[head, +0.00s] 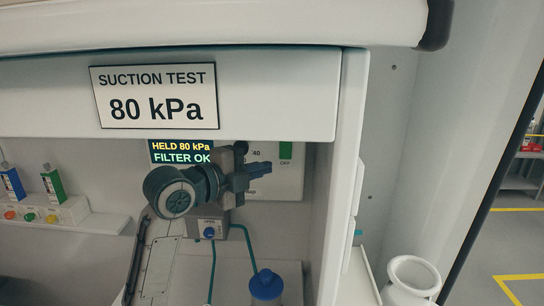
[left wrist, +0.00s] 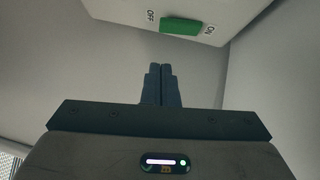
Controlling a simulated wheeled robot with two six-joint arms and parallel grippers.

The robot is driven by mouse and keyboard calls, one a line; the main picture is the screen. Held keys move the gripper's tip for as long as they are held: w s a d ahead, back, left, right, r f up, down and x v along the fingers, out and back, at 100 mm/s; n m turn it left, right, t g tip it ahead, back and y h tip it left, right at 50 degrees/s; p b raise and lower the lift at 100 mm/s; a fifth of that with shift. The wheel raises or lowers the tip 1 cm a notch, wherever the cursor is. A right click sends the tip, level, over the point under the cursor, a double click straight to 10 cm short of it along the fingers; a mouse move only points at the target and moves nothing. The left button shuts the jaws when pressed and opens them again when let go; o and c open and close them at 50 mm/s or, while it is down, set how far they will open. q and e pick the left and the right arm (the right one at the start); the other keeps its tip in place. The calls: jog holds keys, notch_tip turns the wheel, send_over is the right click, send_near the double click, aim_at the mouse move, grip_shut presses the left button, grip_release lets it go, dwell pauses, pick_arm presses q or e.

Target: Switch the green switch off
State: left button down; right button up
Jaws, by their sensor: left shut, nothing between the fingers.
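The green switch (head: 285,150) is on a pale panel under the cabinet's overhang, with an OFF label below it; its upper part is hidden by the overhang. In the left wrist view the green switch (left wrist: 180,26) lies between the OFF and ON labels. I cannot tell which way it is tipped. My left gripper (head: 264,168) is just left of and slightly below the switch in the head view. In the left wrist view its fingers (left wrist: 162,70) are shut together, empty, and apart from the switch. My right gripper is in neither view.
A sign reading SUCTION TEST 80 kPa (head: 155,96) is on the overhang. A display (head: 181,152) reads HELD 80 kPa, FILTER OK. The cabinet's side wall (head: 345,170) stands right of the switch. A blue-capped jar (head: 266,287) and a white jar (head: 411,279) stand below.

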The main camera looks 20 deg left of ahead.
aim_at(286, 159)
pick_arm(q)
jog(key=w+p, duration=0.1)
jog(key=w, duration=0.2)
jog(key=w+d+p, duration=0.1)
jog(key=w, duration=0.1)
jog(key=shift+w+f+p, duration=0.3)
jog(key=shift+p, duration=0.05)
jog(key=shift+w+a+f, duration=0.2)
jog(key=shift+w+a, duration=0.15)
jog(key=shift+w, duration=0.05)
jog(key=shift+d, duration=0.1)
